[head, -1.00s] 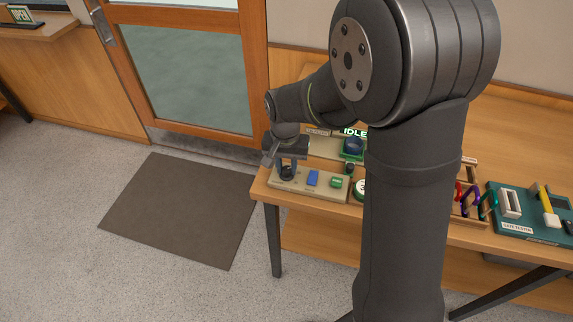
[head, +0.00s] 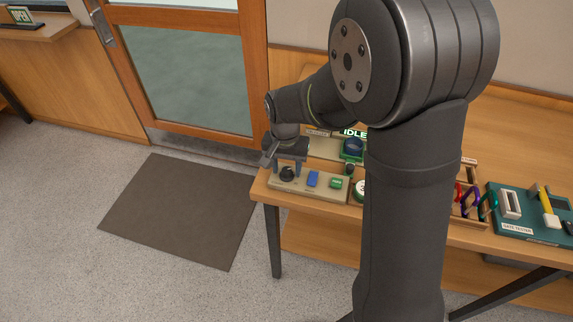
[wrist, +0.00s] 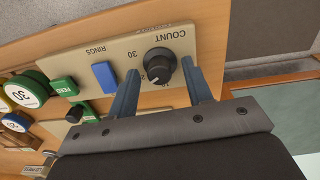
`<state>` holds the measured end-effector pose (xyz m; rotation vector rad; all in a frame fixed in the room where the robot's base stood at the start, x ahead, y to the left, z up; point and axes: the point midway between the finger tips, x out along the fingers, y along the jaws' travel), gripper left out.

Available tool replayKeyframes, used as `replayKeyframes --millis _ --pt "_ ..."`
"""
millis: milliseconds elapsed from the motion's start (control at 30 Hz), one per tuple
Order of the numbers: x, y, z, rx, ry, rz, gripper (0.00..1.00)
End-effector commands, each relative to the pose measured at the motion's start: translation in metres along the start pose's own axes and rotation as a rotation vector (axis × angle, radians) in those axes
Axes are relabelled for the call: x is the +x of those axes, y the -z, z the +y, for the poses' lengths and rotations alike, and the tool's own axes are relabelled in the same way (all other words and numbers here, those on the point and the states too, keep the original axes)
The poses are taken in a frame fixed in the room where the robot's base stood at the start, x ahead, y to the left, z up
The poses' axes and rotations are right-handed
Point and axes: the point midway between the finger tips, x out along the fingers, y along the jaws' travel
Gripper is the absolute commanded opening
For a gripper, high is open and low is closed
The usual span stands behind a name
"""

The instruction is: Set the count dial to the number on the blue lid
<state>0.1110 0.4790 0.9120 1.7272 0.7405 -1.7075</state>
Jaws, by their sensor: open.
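The black count dial (wrist: 160,66) sits on a beige panel (wrist: 200,38) marked COUNT, upside down in the wrist view. A 30 is printed beside the dial; a second number by its lower edge is partly hidden by a finger. A pale mark shows low on the knob. In the head view the dial (head: 287,174) is just below my gripper (head: 291,160). My gripper (wrist: 163,72) is open, with one finger on each side of the dial in the wrist view. A green-rimmed lid (wrist: 20,93) reads 30.
A blue button (wrist: 104,77) and a green button (wrist: 64,86) share the panel. A smaller black knob (wrist: 73,115) stands nearby. A lit IDLE sign (head: 353,132) is behind. My arm hides the table's middle. A rack of coloured clips (head: 475,200) stands to the right.

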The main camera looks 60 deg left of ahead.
Motion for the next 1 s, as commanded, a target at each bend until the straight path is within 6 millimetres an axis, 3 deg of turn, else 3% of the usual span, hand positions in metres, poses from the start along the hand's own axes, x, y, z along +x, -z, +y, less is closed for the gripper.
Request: replayKeyframes --millis 233,700,1000 --pt "-0.021 0.001 -0.001 0.0 0.003 0.004 0.46" --pt "-0.132 0.001 0.0 0.0 0.003 0.004 0.46" --pt "-0.171 0.0 0.0 0.0 0.001 0.001 0.46"
